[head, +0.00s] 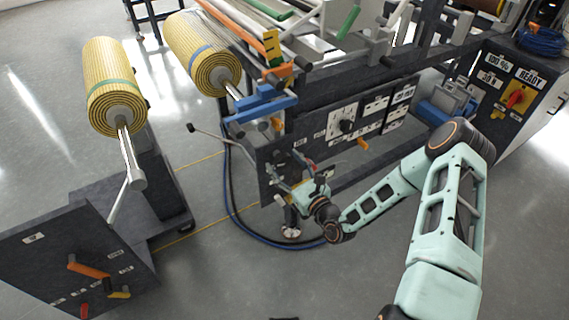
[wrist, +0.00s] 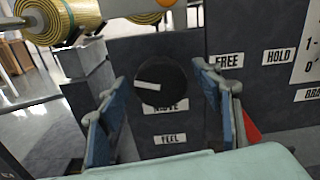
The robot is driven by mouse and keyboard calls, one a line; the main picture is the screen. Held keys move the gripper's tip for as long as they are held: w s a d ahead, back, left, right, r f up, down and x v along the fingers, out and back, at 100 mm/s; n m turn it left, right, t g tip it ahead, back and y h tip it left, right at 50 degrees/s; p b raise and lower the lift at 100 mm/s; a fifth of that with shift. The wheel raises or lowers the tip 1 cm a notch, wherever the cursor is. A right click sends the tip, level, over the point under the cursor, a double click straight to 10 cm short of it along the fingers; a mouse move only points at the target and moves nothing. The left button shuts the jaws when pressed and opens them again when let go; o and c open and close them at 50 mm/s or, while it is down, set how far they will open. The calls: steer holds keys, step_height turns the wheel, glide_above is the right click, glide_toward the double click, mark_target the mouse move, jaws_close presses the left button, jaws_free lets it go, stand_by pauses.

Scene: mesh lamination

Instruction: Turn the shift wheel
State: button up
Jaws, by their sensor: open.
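A round black wheel (wrist: 161,82) with a white bar across its face is on the dark panel, in the middle of the wrist view. I take it to be the shift wheel, though no label naming it is readable. A partly covered label sits at its lower edge and another label (wrist: 170,138) lies below. My gripper (wrist: 160,76) is open, with one blue-grey finger on each side of the wheel. I cannot tell whether the fingers touch it. In the head view my gripper (head: 303,187) is at the machine's front panel (head: 280,150), where I cannot make out the wheel.
FREE (wrist: 226,60) and HOLD (wrist: 279,56) labels and a red part (wrist: 249,128) are right of my gripper. A grey lever (head: 205,132) sticks out near the panel. Blue and black hoses (head: 240,225) lie on the floor.

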steer(key=c, duration=1.2)
steer(key=shift+r+m, duration=0.1)
steer(key=shift+m, duration=0.3)
steer(key=m+p, duration=0.2)
steer(key=m, duration=0.2)
steer(key=shift+w+d+p, duration=0.1)
steer(key=shift+p, duration=0.2)
steer(key=m+p, duration=0.1)
steer(key=m, duration=0.4)
steer(key=m+p, duration=0.1)
steer(key=m, duration=0.9)
steer(key=shift+f+p, duration=0.25)
steer(key=shift+p, duration=0.05)
